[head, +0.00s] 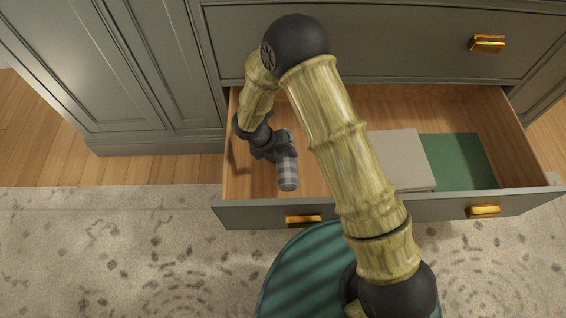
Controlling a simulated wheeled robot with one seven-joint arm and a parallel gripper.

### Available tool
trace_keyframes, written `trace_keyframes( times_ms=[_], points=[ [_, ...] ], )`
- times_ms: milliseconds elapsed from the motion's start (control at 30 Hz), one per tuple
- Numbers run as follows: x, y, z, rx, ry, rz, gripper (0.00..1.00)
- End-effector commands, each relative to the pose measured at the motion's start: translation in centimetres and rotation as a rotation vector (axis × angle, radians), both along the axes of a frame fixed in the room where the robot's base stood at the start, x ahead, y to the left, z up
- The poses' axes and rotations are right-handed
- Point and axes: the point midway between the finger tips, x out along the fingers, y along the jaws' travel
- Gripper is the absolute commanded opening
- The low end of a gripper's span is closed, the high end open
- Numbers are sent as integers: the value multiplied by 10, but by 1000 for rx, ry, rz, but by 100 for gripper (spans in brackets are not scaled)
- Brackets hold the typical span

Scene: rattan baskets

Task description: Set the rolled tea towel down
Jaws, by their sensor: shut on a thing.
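The rolled tea towel (287,174) is a small blue-grey and white checked roll. It shows in the head view over the left part of an open wooden drawer (240,172). My gripper (283,152) is dark and is shut on the towel's far end. The towel's near end points toward the drawer front (360,212). Whether the towel touches the drawer floor I cannot tell. My arm crosses the middle of the view and hides part of the drawer.
A pale grey book or box (404,158) and a flat green item (458,160) lie in the drawer's right part. Bare drawer floor shows around the towel. The grey-green cabinet (390,42) stands behind; a patterned rug (110,250) lies in front.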

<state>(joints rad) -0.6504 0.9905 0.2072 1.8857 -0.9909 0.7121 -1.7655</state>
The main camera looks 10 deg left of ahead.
Motion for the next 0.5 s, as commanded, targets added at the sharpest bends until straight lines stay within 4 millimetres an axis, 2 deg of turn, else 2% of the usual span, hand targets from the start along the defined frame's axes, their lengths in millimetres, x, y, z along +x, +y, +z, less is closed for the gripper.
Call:
trace_keyframes(
  times_ms=[267,367,500],
  points=[
    [0,0,0,0,-1,0,31],
    [0,0,-8,-1,0,0,31],
    [0,0,-29,-2,0,1,31]
  ],
)
